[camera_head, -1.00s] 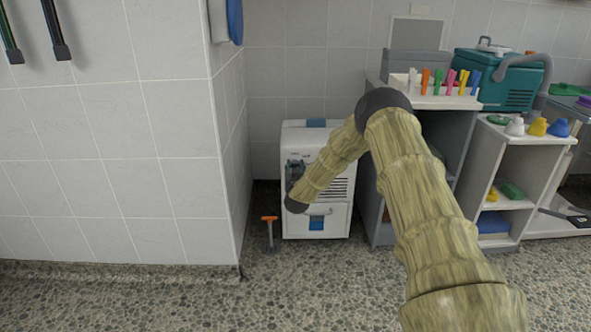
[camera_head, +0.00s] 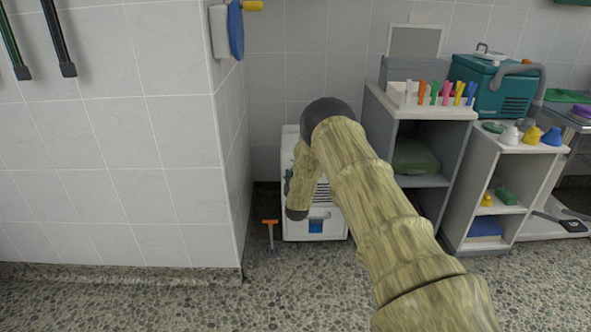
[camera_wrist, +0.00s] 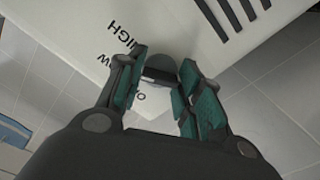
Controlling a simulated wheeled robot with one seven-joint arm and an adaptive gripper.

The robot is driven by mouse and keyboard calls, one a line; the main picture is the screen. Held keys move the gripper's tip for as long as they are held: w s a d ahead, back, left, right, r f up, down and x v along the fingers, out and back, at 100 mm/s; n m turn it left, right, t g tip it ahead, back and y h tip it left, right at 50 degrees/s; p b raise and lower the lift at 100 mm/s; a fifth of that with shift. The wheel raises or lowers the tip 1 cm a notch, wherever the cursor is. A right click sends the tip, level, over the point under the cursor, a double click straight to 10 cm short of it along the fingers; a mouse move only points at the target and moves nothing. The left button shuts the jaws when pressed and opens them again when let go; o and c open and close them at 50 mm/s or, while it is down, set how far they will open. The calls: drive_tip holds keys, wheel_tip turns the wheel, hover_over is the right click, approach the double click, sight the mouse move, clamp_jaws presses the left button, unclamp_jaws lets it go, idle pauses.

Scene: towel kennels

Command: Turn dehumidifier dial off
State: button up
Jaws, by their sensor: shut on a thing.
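The white dehumidifier (camera_head: 334,224) stands on the floor against the tiled wall, partly hidden behind my arm. In the wrist view its pale panel (camera_wrist: 103,22) shows the printed words HIGH and LOW and part of a third label starting with O. The dark round dial (camera_wrist: 161,70) is between my fingertips. My gripper (camera_wrist: 158,82) has its teal-padded fingers on either side of the dial and is shut on it. In the head view my arm hides the dial and most of the gripper. I cannot tell which label the dial points to.
An orange-handled tool (camera_head: 270,234) stands on the floor just left of the dehumidifier. A tiled wall corner is to its left. A grey shelf unit (camera_head: 372,122) with coloured clips on top stands close on its right. Vent slots (camera_wrist: 236,14) are near the dial.

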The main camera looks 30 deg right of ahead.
drive_tip(key=shift+a+n+p, duration=0.1)
drive_tip(key=shift+n+p, duration=1)
drive_tip(key=shift+n, duration=4.9)
drive_tip(key=o, duration=1)
drive_tip(key=shift+s, duration=0.1)
drive_tip(key=v, duration=1.2)
